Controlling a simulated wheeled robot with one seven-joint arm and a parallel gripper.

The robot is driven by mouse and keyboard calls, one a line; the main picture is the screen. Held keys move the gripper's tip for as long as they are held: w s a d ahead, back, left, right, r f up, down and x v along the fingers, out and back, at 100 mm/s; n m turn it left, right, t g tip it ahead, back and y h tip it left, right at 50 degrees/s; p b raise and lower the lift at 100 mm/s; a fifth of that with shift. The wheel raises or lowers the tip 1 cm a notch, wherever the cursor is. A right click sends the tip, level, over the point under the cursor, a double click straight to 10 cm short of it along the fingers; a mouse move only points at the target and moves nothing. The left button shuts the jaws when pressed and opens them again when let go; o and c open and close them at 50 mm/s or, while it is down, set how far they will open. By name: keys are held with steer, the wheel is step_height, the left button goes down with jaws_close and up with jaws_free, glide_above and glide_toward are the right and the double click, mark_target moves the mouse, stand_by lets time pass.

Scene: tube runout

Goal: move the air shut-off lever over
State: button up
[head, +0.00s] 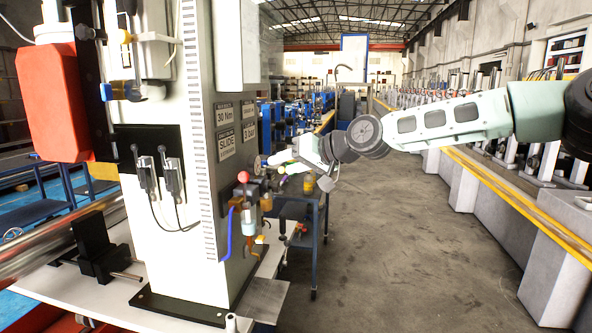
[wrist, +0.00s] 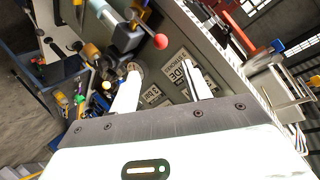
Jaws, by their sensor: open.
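A red ball-ended lever (head: 243,177) stands on a valve on the right side of the grey machine column. In the wrist view its red ball (wrist: 160,41) sits beyond and above the fingertips, apart from them. Small yellow parts, one a handle (head: 260,239), show on the air fittings below. I cannot tell for certain which of these is the air shut-off lever. My gripper (head: 277,163) is up and to the right of the red ball. In the wrist view my gripper (wrist: 161,68) is open, with nothing between its white fingers.
A blue cart (head: 312,240) with coloured items stands behind the fittings. Blue tubing (head: 228,235) hangs beside the column. The concrete floor (head: 400,260) to the right is clear, up to a yellow-edged bench.

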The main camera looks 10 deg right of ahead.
steer(key=shift+v, duration=1.3)
steer(key=s+a+f+n+g+h, duration=0.2)
steer(key=s+a+f+g, duration=0.15)
steer(key=s+f, duration=0.4)
steer(key=s+a+f+n+g+h, duration=0.2)
steer(key=s+a+f, duration=0.3)
steer(key=s, duration=0.6)
steer(key=s+d+f+g+h, duration=0.1)
steer(key=s+d, duration=0.3)
steer(key=s, duration=0.4)
steer(key=s+d+f+g+h, duration=0.1)
steer(key=s+d+f+h, duration=0.1)
steer(key=s+d, duration=0.3)
steer(key=s+d+f+g+h+b, duration=0.1)
steer(key=s+d+f+h, duration=0.1)
steer(key=s, duration=1)
steer(key=shift+s+d+h, duration=0.2)
steer(key=shift+d+h, duration=0.4)
steer(key=shift+d, duration=0.6)
